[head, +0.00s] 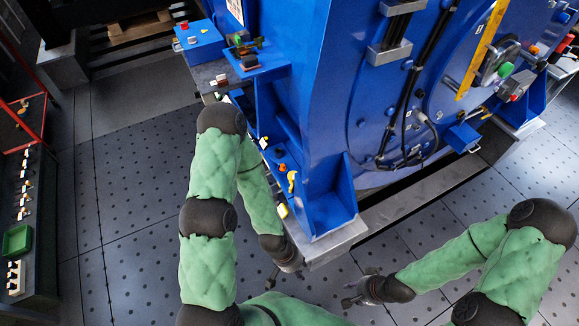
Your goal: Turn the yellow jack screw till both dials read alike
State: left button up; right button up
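A small yellow part (292,180) stands on the blue machine's lower corner; it may be the jack screw, but it is too small to be sure. A second yellow-and-white piece (282,211) sits just below it. I cannot make out the two dials or their readings. My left arm folds back down beside this corner. My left gripper (272,278) is below the yellow parts, apart from them, its fingers mostly hidden. My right gripper (357,288) is over the floor to the right of the corner, fingers spread and empty.
The big blue motor housing (290,45) rests on a grey base rail (400,208). A blue ledge (258,68) with small parts juts out at its left. A dark bench (40,220) with a green tray (17,240) stands far left. The perforated floor (135,190) between is clear.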

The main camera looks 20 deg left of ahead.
aim_at(291, 175)
jog(key=k+j, duration=0.1)
jog(key=j, duration=0.7)
jog(key=i+j, duration=0.1)
jog(key=j, duration=0.3)
jog(key=i+j, duration=0.1)
jog(key=j, duration=0.3)
jog(key=i+j, duration=0.1)
jog(key=j, duration=0.3)
jog(key=i+j, duration=0.1)
jog(key=j, duration=0.3)
jog(key=i+j, duration=0.1)
jog(key=j, duration=0.3)
jog(key=i+j+u, duration=0.1)
jog(key=j, duration=0.3)
jog(key=i+j, duration=0.2)
jog(key=j, duration=0.2)
jog(key=i+j, duration=0.15)
jog(key=j, duration=0.25)
jog(key=i+j, duration=0.2)
jog(key=j, duration=0.2)
jog(key=i+j, duration=0.2)
jog(key=j, duration=0.2)
jog(key=i+j, duration=0.15)
jog(key=j, duration=0.25)
jog(key=i+j, duration=0.2)
jog(key=j, duration=0.2)
jog(key=z, duration=2.3)
